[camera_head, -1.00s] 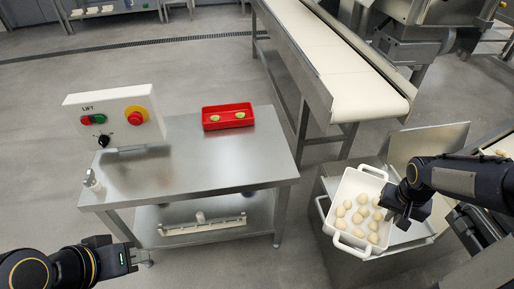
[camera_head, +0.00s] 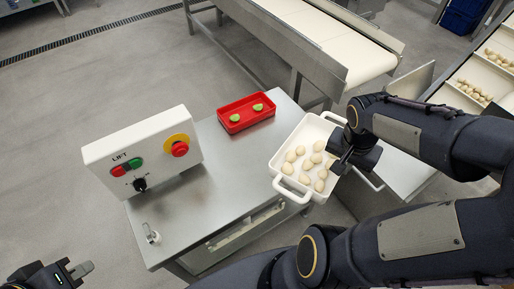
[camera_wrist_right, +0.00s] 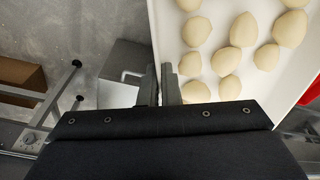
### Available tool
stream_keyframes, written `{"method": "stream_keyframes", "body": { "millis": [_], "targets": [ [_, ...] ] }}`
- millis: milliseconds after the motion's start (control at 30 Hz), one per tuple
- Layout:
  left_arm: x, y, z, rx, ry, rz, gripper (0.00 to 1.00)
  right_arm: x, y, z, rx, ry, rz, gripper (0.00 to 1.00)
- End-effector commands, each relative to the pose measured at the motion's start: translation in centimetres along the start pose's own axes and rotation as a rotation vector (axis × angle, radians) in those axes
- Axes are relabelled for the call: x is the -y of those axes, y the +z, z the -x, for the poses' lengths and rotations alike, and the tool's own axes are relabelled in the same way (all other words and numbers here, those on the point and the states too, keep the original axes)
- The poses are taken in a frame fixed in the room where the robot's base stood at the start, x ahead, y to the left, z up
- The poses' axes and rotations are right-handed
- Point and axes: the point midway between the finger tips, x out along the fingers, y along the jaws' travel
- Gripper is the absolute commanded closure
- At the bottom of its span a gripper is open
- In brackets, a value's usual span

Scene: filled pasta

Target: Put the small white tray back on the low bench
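The small white tray (camera_head: 305,190) has two handles and holds several pale dough pieces. My right gripper (camera_head: 342,158) is at its right wall; in the right wrist view the fingers (camera_wrist_right: 160,85) are shut on that wall of the tray (camera_wrist_right: 240,85). In the head view the tray overlaps the right edge of the steel lift table (camera_head: 190,205); I cannot tell its height above it. A low steel bench (camera_head: 408,172) lies to the right, partly hidden by my right arm.
A red tray (camera_head: 232,125) with two green pieces stands at the table's back. The LIFT control box (camera_head: 145,150) stands on the left part. A white conveyor (camera_head: 350,50) runs behind. Trays of pale pieces (camera_head: 470,90) are at the right. The table's middle is clear.

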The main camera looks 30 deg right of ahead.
Motion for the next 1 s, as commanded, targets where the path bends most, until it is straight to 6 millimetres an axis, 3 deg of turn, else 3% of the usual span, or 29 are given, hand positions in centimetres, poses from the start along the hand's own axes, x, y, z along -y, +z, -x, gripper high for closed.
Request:
{"method": "stream_keyframes", "body": {
  "millis": [167,500,700,1000],
  "targets": [
    [0.1,0.2,-0.3,0.000,0.000,0.000,1.00,1.0,-0.3,-0.5,-0.001,0.001,-0.008,1.00],
    [0.8,0.9,-1.7,0.000,0.000,0.000,1.00,8.1,-2.9,-4.5,0.001,0.000,-0.005,1.00],
    [1.3,1.4,-2.8,0.000,0.000,0.000,1.00,10.8,-3.7,-8.1,0.001,0.000,-0.007,1.00],
    [1.4,1.6,-3.1,0.000,0.000,0.000,1.00,12.3,-4.2,-10.0,-0.002,-0.001,-0.009,1.00]
  ]
}}
